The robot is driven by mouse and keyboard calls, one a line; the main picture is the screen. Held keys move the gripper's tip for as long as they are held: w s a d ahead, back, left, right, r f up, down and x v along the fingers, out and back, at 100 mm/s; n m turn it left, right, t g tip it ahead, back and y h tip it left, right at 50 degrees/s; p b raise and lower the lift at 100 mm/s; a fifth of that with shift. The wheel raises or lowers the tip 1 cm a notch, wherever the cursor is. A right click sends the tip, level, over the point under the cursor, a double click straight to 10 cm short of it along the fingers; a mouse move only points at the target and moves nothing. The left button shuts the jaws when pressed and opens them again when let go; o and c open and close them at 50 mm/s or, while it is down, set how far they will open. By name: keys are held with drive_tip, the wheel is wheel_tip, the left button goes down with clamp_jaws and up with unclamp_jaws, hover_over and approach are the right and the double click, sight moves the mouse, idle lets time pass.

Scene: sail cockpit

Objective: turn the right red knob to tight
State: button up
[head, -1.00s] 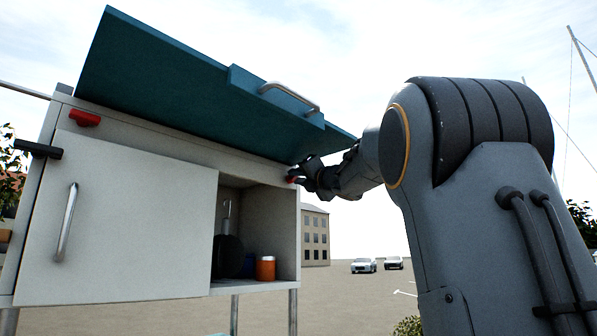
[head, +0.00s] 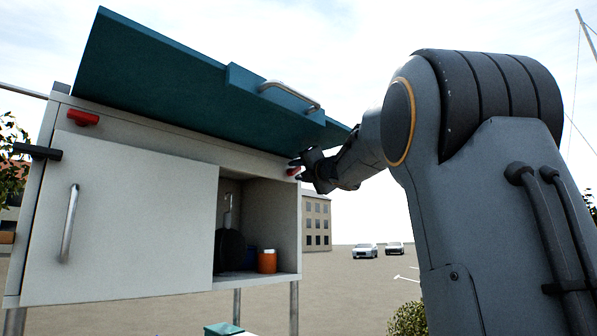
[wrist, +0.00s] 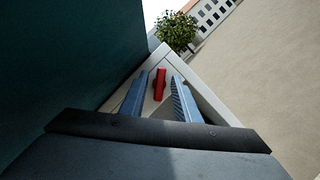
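The right red knob (head: 294,171) is on the upper right of the white cabinet's front, partly hidden by my gripper in the head view. In the wrist view the red knob (wrist: 160,84) lies between the two blue fingers, with a visible gap on each side. My gripper (wrist: 157,92) is open around it; I cannot tell how deep the fingers reach. In the head view my gripper (head: 301,168) is at the knob from the right. The left red knob (head: 83,118) sits horizontally at the cabinet's upper left.
The teal lid (head: 190,85) with a metal handle is raised above my gripper. The cabinet's white door (head: 130,215) covers the left side. The open bay holds an orange jar (head: 267,261) and a dark round item (head: 229,250). Open ground lies to the right.

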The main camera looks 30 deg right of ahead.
drive_tip(key=b+v, duration=0.3)
drive_tip(key=v, duration=0.4)
drive_tip(key=shift+s+b, duration=0.3)
drive_tip(key=shift+s, duration=0.1)
drive_tip(key=shift+f, duration=0.1)
